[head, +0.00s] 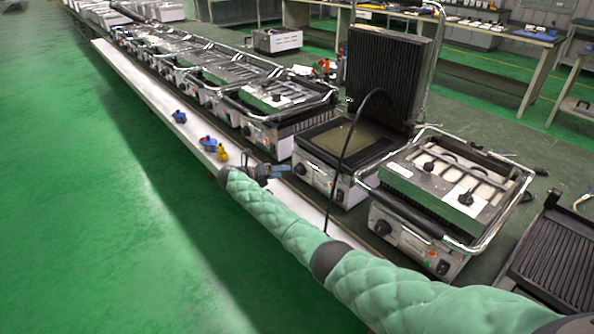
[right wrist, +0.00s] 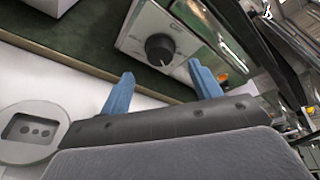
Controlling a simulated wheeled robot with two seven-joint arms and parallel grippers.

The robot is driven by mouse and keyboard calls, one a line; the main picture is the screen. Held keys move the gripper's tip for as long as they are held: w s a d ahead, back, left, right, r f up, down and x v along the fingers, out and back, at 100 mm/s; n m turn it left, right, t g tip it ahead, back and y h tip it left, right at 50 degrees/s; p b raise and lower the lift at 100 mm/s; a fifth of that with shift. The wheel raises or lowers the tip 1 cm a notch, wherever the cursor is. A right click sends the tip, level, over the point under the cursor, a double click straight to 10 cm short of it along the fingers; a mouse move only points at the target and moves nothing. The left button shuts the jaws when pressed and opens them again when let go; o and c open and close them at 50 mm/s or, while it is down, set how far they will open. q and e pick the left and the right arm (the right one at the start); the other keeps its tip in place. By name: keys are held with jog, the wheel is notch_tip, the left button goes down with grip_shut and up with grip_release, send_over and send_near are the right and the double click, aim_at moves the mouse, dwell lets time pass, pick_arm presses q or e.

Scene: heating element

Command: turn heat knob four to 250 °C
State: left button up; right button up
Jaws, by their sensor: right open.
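My right gripper (head: 268,172) reaches in at the end of the green padded arm, over the white front ledge. In the right wrist view the right gripper (right wrist: 162,86) is open, with its two blue fingers apart and nothing between them. A round black knob (right wrist: 160,48) with a light pointer mark sits on a metal front panel beyond the fingertips, roughly centred between them, not touched. In the head view a black knob (head: 300,169) shows on the open-lidded grill just right of the gripper. I cannot read knob numbers or temperature marks. My left gripper is out of view.
A nearer grill (head: 450,190) has its own knob (head: 382,227). More grills (head: 275,98) run in a row to the back left. Blue and yellow small items (head: 208,143) lie on the white ledge (head: 150,97). A black cable (head: 343,150) hangs before the open grill. Green floor is clear at left.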

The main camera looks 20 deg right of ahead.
aim_at(296, 170)
jog(key=shift+x, duration=3.45)
jog(key=c, duration=1)
